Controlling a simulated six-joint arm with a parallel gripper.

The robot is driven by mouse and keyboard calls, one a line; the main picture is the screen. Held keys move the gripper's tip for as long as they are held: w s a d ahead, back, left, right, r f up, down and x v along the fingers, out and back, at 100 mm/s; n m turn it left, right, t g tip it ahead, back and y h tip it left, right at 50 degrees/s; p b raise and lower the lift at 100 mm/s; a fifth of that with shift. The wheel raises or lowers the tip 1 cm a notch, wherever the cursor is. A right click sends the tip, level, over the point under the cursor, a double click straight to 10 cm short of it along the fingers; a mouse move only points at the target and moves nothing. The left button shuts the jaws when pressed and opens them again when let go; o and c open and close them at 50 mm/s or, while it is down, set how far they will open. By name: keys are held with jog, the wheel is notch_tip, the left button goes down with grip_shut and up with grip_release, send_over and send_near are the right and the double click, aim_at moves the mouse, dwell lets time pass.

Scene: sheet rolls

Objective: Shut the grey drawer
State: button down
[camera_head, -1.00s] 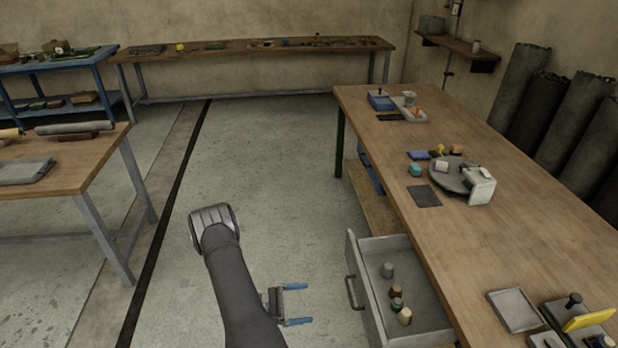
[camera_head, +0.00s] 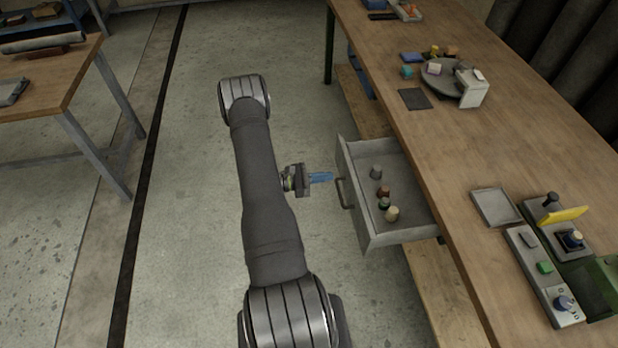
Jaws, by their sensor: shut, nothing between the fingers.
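The grey drawer (camera_head: 352,183) stands pulled out to the left from under the wooden workbench, its front facing my arm. Its dark handle (camera_head: 344,193) is on that front. Several small items lie inside, among them a grey cylinder (camera_head: 376,172) and a cream one (camera_head: 392,213). My gripper (camera_head: 322,177) is shut and empty. Its blue fingertips point right at the drawer front, just above and left of the handle in the picture. I cannot tell whether they touch the drawer; a small gap seems to show.
The workbench (camera_head: 480,150) carries a round turntable (camera_head: 440,80), a dark mat (camera_head: 415,99), a grey tray (camera_head: 496,207) and a control box (camera_head: 545,275). A lower shelf (camera_head: 440,300) runs beneath it. Open floor (camera_head: 190,240) lies left of my arm.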

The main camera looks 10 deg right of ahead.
aim_at(349, 173)
jog(key=shift+d, duration=2.55)
jog(key=d, duration=2.5)
jog(key=shift+d, duration=0.15)
jog(key=shift+d+r, duration=0.1)
jog(key=shift+r, duration=0.05)
jog(key=a, duration=1.5)
jog(key=shift+d, duration=0.15)
